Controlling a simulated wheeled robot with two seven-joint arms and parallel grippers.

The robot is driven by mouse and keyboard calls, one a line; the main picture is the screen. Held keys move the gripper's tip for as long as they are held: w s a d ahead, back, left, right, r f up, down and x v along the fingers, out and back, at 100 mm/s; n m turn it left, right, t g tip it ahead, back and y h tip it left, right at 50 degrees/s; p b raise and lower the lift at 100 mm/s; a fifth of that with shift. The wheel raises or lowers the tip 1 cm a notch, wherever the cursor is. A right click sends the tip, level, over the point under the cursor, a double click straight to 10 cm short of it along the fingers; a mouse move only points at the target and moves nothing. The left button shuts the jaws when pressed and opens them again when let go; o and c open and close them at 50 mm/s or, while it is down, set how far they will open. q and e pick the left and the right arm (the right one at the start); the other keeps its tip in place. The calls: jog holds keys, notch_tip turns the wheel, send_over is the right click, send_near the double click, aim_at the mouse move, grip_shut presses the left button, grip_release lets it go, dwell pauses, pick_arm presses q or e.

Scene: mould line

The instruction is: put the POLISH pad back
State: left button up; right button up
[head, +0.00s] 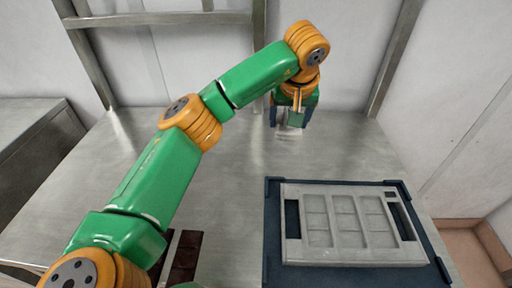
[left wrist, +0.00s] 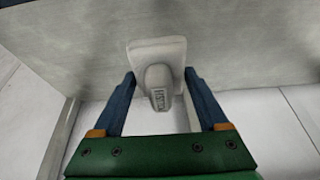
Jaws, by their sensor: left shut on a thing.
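A pale grey pad with a rounded knob (left wrist: 157,82) shows between the fingers of my left gripper (left wrist: 159,76) in the left wrist view. The gripper is shut on this pad. In the head view the left gripper (head: 293,116) is at the far side of the steel table, pointing down, with the pale pad (head: 289,134) under it. I cannot tell whether the pad touches the table. My right gripper is not in view.
A grey mould plate (head: 345,225) with several shallow cells and dark slots lies on a dark blue tray (head: 271,240) at the front right. Dark brown strips (head: 185,258) lie at the front, partly hidden by my left arm. The steel table (head: 225,205) is bare between.

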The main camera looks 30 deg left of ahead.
pick_arm(q)
send_over(255, 149)
jog(key=d, duration=0.2)
jog(key=f, duration=0.5)
jog(key=shift+s+f+p, duration=0.25)
jog(key=shift+s+p, duration=0.05)
jog(key=shift+s, duration=0.1)
jog(key=f, duration=0.2)
jog(key=a+f+p, duration=0.1)
jog(key=f, duration=0.1)
jog(key=shift+s+a+f, duration=0.15)
jog(key=shift+f, duration=0.4)
jog(key=shift+f, duration=0.15)
jog(key=o, duration=1.1)
jog(key=shift+r, duration=0.3)
jog(key=v, duration=1.1)
jog(key=shift+r+b, duration=0.3)
jog(key=shift+r, duration=0.1)
